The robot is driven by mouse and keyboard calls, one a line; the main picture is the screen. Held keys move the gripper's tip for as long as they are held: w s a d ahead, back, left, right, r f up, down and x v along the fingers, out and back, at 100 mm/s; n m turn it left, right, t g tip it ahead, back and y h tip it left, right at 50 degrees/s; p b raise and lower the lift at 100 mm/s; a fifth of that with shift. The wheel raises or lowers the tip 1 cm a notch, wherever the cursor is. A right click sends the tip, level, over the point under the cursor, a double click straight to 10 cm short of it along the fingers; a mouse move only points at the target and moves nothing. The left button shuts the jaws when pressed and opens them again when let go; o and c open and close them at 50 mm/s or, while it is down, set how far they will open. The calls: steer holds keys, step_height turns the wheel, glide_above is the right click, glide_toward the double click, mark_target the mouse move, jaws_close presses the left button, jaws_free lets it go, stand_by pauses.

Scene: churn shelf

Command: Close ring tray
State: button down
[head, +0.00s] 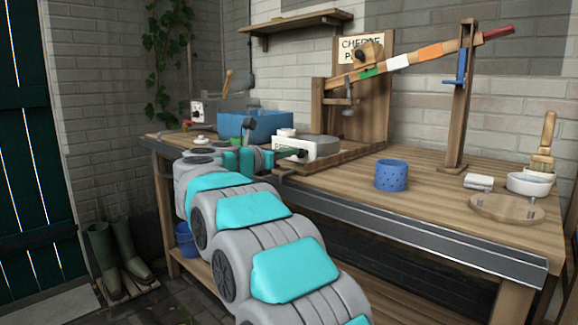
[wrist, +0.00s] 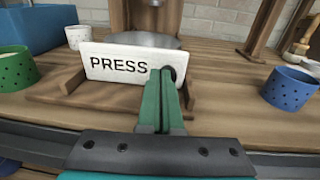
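The tray's white front panel (wrist: 118,64), lettered PRESS, stands upright at the front of the press on the bench. In the head view the white panel (head: 296,149) is just right of my gripper. A round grey metal dish (head: 318,147) shows behind it. My gripper (wrist: 165,76) has its green fingers together, with the tips at the right part of the panel, by a dark round hole. Whether the tips touch the panel or reach into the hole I cannot tell. It also shows in the head view (head: 268,158). How far the tray stands out is unclear.
A wooden base board (wrist: 60,92) lies under the panel. A blue perforated cup (head: 391,175) stands to the right, a blue tub (head: 262,124) and a green cup (wrist: 14,68) to the left. The wooden press post (head: 459,110) rises behind. Bench in front of the blue cup is clear.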

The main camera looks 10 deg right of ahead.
mark_target(319, 147)
steer(key=shift+w+d+f+b, duration=0.3)
steer(key=shift+f+b, duration=0.25)
steer(key=shift+b, duration=0.05)
steer(key=x, duration=0.3)
steer(key=s+d+x, duration=0.1)
steer(key=x, duration=0.2)
steer(key=r+x, duration=0.1)
steer(key=x, duration=0.3)
steer(key=shift+s+d+r, duration=0.15)
steer(key=shift+s, duration=0.15)
steer(key=shift+w+d, duration=0.25)
steer(key=shift+d, duration=0.1)
steer(key=shift+s+a+b, duration=0.1)
steer(key=shift+b, duration=0.3)
